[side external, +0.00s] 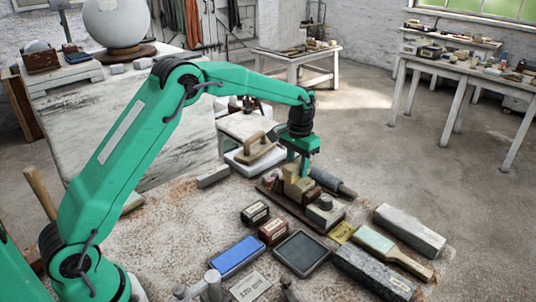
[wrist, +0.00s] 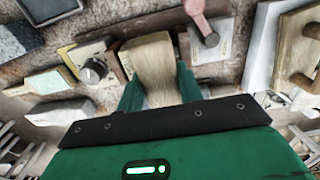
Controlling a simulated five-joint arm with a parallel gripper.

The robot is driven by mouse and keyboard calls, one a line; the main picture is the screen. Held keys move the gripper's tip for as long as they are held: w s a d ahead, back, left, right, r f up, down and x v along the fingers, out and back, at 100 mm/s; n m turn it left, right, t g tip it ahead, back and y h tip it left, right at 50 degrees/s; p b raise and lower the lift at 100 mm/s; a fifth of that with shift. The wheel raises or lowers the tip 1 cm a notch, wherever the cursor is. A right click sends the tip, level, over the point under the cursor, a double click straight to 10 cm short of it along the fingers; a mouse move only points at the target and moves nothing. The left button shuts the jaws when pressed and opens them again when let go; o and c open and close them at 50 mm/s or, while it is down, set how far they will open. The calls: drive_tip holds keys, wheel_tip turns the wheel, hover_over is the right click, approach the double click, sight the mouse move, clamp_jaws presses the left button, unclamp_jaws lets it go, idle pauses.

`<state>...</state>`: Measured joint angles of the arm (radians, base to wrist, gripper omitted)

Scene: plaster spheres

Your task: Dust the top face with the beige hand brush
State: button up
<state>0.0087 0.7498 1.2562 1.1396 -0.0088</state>
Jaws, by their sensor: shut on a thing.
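My gripper (side external: 299,167) hangs over a dark board at the middle of the table in the side external view. In the wrist view its green fingers (wrist: 160,88) are shut on a tan, fibrous-looking piece, which appears to be the beige hand brush (wrist: 153,62). In the side external view this tan brush (side external: 297,186) is low, just under the fingers; I cannot tell whether it touches what is below. A pale block with a dark knob (side external: 325,213) stands just right of it, and the knob block also shows in the wrist view (wrist: 92,68). Which top face is meant is unclear.
A wooden float (side external: 256,148) lies on a white tray behind. Nearby are a dark roller (side external: 333,182), a blue block (side external: 237,256), a dark tray (side external: 301,254), a mint-topped brush (side external: 377,243) and long stone bars (side external: 409,231).

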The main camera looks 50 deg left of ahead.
sight(289, 167)
drive_tip(key=shift+s+r, duration=0.1)
drive_tip(key=shift+s, duration=0.65)
drive_tip(key=shift+s, duration=0.2)
drive_tip(key=shift+s, duration=0.9)
drive_tip(key=shift+w, duration=0.15)
drive_tip(key=shift+w, duration=1)
drive_tip(key=shift+w, duration=0.1)
drive_tip(key=shift+w, duration=1)
drive_tip(key=shift+s, duration=0.15)
drive_tip(key=shift+s, duration=1)
